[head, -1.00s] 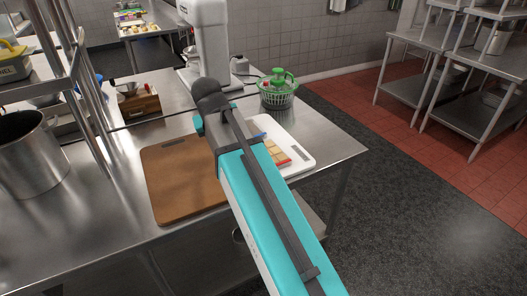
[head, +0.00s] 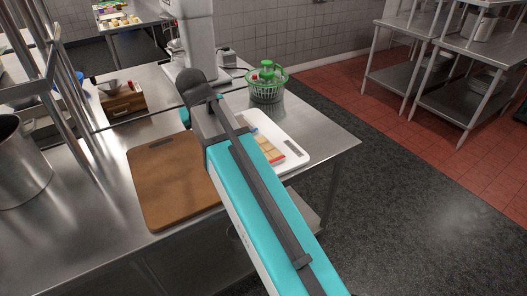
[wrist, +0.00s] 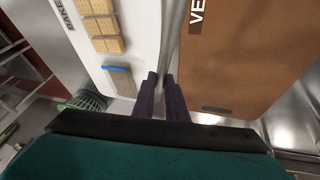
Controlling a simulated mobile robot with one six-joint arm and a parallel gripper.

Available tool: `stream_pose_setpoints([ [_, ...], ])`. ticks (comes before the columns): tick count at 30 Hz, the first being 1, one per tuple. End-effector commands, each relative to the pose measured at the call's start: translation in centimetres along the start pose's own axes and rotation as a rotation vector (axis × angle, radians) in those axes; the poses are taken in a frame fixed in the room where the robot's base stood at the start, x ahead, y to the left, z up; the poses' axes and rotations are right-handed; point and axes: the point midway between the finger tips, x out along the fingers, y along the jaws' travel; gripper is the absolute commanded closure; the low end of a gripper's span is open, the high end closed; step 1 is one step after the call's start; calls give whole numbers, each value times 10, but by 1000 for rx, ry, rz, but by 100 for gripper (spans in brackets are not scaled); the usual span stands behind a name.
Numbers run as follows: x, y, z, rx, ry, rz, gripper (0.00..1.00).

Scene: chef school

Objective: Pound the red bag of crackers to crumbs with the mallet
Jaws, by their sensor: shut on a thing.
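The red bag of crackers (head: 272,154) lies on the white board in the head view, partly behind my arm. Tan square crackers show whole in it, with a red edge. In the wrist view the crackers (wrist: 103,28) are at the upper left, left of the fingers. My gripper (wrist: 160,78) has its two dark fingers close together over the gap between the two boards. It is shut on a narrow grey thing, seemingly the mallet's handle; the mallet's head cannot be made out. In the head view my arm hides the gripper.
The white board (head: 298,152) lies right of the brown board (head: 165,200) on the steel table. A green salad spinner (head: 267,84) stands behind, and a wooden box (head: 122,100) at the back left. A steel pot (head: 18,165) stands far left.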

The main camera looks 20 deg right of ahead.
Motion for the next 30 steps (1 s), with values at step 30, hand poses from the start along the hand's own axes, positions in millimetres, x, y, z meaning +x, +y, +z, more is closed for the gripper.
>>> stream_pose_setpoints([
  [30, 37, -12, 72, -7, 2, -2, 100],
])
